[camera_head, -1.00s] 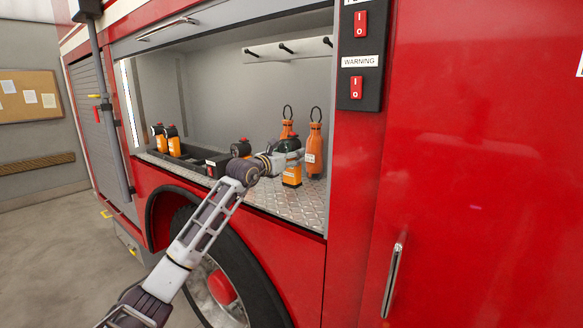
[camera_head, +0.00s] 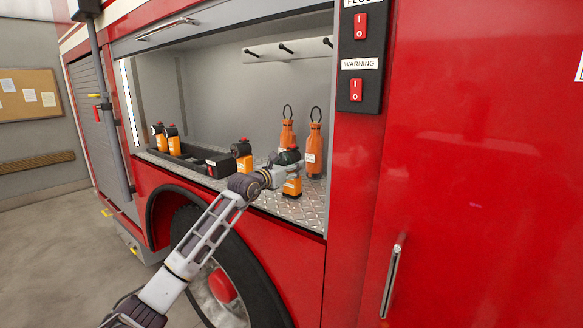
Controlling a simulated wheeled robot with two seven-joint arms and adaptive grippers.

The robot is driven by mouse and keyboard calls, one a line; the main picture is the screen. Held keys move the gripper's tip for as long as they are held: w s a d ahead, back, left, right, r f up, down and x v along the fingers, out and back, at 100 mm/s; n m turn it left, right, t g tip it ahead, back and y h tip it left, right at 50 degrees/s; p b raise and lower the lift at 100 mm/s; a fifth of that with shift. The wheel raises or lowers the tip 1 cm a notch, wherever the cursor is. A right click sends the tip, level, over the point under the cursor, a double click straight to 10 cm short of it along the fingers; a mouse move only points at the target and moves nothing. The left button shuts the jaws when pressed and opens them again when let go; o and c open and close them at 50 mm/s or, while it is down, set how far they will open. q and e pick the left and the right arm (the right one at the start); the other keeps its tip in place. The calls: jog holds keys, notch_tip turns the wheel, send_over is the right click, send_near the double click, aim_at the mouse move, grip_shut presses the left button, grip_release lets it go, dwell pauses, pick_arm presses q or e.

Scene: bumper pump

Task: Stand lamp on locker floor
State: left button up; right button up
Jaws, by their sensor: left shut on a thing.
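An orange lamp with a dark head (camera_head: 292,188) is upright at the right front of the open locker, at or just above its floor; I cannot tell whether its base touches. My left gripper (camera_head: 289,173) is shut on this lamp, at its upper part, and partly hides it. The locker floor (camera_head: 300,211) is bright diamond plate. Another orange and black lamp (camera_head: 243,157) stands behind my left wrist, and two more lamps (camera_head: 172,140) stand at the left in a dark tray. My right gripper is not in view.
Two orange bottle-shaped things with loops (camera_head: 314,150) stand behind the held lamp near the right wall. A black box with a red spot (camera_head: 219,165) sits by the dark tray (camera_head: 190,160). Pegs (camera_head: 284,49) line the back wall. The red right post (camera_head: 352,170) bounds the opening.

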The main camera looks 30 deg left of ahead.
pick_arm(q)
jog(key=o, duration=1)
jog(key=shift+f, duration=0.1)
jog(key=shift+c, duration=0.2)
jog(key=o, duration=0.5)
jog(key=shift+c, duration=0.2)
jog(key=s+b, duration=0.4)
jog(key=s, duration=0.8)
jog(key=shift+a, duration=0.45)
